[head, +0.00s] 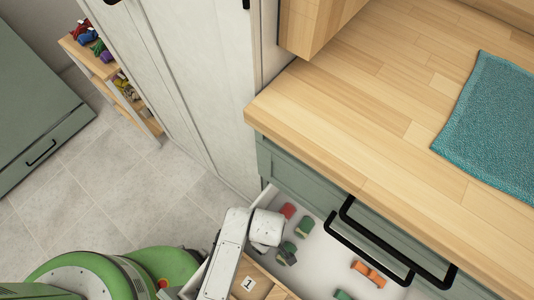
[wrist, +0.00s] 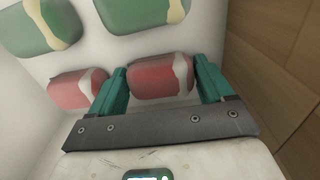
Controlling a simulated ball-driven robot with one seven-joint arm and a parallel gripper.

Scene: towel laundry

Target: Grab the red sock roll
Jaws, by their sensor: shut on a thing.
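A red sock roll (wrist: 160,78) with a pale band at one end lies between the two teal fingers of my gripper (wrist: 158,70) in the wrist view. The fingers are shut on its two sides. A second red sock roll (wrist: 76,90) lies just left of the left finger, on the pale drawer floor. In the head view, one red roll (head: 288,210) shows beside the white end of my arm, inside the open drawer; I cannot tell which of the two it is. My fingertips are hidden there.
Green sock rolls (wrist: 142,14) (wrist: 42,25) lie close by. The open drawer (head: 318,254) also holds orange rolls (head: 368,273) and a wooden divider marked 1 (head: 262,276). A drawer wall (wrist: 268,70) stands close right. A teal towel (head: 490,125) lies on the wooden counter (head: 350,115) above.

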